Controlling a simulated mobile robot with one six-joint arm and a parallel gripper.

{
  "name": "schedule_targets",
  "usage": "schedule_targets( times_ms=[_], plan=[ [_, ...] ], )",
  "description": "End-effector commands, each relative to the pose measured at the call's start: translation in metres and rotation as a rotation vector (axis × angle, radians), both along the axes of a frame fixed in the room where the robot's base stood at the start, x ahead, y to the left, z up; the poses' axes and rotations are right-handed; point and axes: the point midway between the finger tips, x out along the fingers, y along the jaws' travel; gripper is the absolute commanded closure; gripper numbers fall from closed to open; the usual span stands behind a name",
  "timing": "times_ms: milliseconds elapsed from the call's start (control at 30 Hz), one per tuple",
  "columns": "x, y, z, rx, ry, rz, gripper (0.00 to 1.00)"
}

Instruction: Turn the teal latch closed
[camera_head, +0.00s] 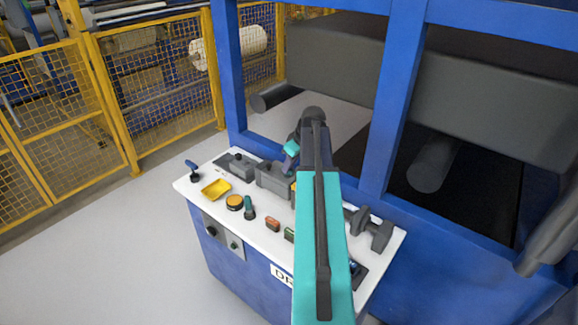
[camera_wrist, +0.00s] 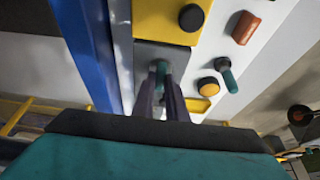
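In the wrist view a small teal latch (camera_wrist: 161,67) stands on a dark grey box. The two dark fingers of my gripper (camera_wrist: 161,84) reach to it, one on each side, with a narrow gap between them. I cannot tell whether the fingers touch it. In the head view the dark grey box (camera_head: 271,180) sits on the white panel top, but my arm hides the fingertips and the latch there. A second teal-handled part (camera_head: 248,206) stands apart on the panel, also seen in the wrist view (camera_wrist: 227,74).
The panel top (camera_head: 217,169) also carries a yellow tray (camera_head: 216,189), an orange round button (camera_head: 234,202), a blue-handled lever (camera_head: 192,169) and a dark roller-like part (camera_head: 371,228). Blue machine posts (camera_head: 389,95) stand close behind. A yellow fence (camera_head: 110,90) is at the left.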

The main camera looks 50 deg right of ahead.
Motion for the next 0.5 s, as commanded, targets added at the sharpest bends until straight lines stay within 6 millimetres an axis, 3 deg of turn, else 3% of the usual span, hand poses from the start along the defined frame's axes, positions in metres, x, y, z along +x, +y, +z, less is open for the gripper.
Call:
schedule_targets(
  times_ms=[500],
  plan=[
    [-0.0003, 0.0015, -0.0002, 0.001, -0.001, -0.078, 1.0]
  ],
)
